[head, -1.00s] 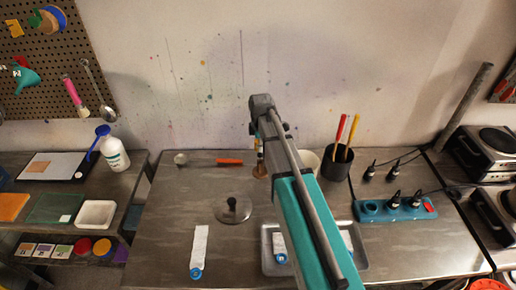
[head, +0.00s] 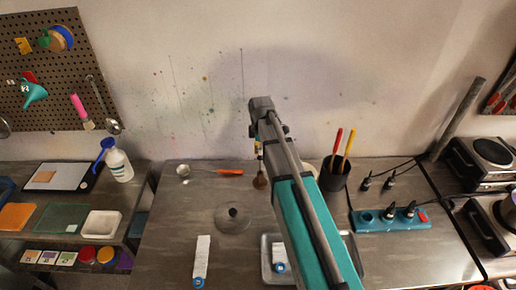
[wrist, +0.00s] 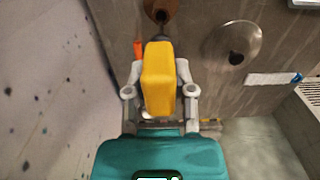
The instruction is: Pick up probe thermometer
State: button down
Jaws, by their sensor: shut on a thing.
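My gripper (wrist: 158,95) is shut on a yellow block-shaped body, which I take for the probe thermometer (wrist: 160,75). One grey finger lies against each side of it.
A brown thing (head: 260,182) is just below the gripper. An orange-handled tool (head: 229,172) and a grey disc with a dark knob (head: 233,218) lie to the left. A dark cup (head: 334,176) with red and yellow sticks and a teal socket strip (head: 385,220) stand to the right. The wall is close behind.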

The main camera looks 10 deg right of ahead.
jog(key=shift+r+p, duration=1.95)
jog(key=shift+r, duration=0.4)
jog(key=shift+r+p, duration=0.5)
jog(key=shift+r, duration=0.05)
jog(key=shift+f, duration=0.1)
